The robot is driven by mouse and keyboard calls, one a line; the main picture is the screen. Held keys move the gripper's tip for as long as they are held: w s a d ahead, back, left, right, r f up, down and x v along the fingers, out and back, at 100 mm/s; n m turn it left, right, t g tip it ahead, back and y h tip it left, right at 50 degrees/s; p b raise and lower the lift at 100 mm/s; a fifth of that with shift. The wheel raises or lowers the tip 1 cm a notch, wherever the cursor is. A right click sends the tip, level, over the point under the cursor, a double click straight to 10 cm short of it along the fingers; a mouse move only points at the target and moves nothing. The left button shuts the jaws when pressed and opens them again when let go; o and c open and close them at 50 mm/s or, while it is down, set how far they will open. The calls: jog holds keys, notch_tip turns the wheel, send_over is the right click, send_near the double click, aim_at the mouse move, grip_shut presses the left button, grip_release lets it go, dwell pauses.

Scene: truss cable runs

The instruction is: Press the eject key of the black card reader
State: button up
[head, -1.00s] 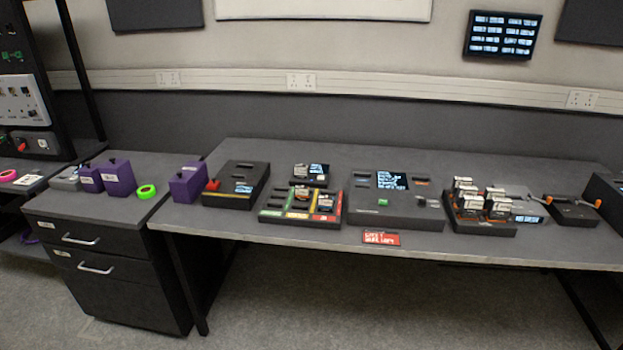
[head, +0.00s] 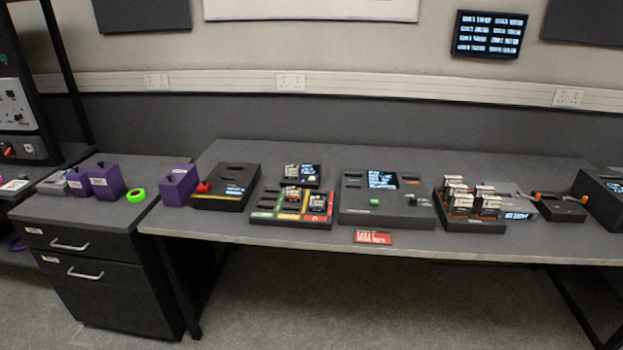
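A wide black box (head: 350,207) sits in the middle of the bench, with a small lit screen (head: 382,180), a green key (head: 374,201), a small orange part (head: 410,181) and a dark knob. It may be the black card reader, but its labels are too small to read. Another black box (head: 232,174) with a slot on top, a red knob (head: 203,187) and a small display stands further left. I cannot tell for sure which part is the eject key. My gripper is not in view.
A tray with coloured strips (head: 264,215) holds cards between the two black boxes. A rack of several cards (head: 475,224) stands to the right. A red label (head: 373,237) is at the bench's front edge.

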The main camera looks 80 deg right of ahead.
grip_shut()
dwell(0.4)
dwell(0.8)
